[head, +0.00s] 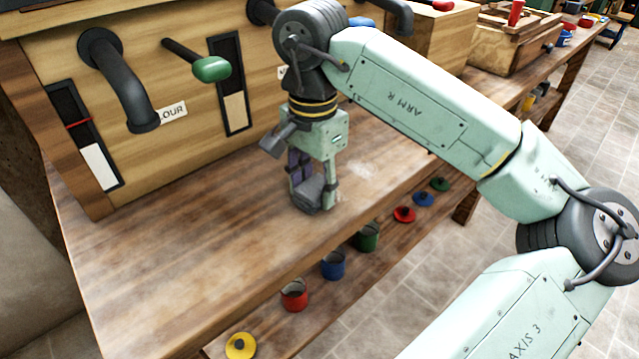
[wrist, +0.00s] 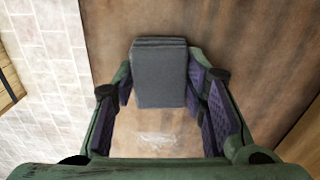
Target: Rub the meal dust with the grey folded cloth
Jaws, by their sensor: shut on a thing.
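The grey folded cloth (head: 307,194) is between the fingers of my gripper (head: 314,182), low over the wooden bench top. In the wrist view the cloth (wrist: 161,76) shows as a dark grey folded block between the purple-padded fingertips of my gripper (wrist: 162,88). I cannot tell whether its underside touches the wood. The meal dust (wrist: 155,139) is a pale, thin smear on the bench, beside the cloth in the wrist view. In the head view a faint whitish patch (head: 364,171) lies just right of my gripper.
The bench (head: 180,265) is clear left of my gripper. Behind stands a wooden cabinet (head: 170,150) with a dark spout (head: 128,90) and a green-handled lever (head: 212,69). A lower shelf holds a red pot (head: 294,295), a blue pot (head: 333,265), a green pot (head: 367,237) and several lids.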

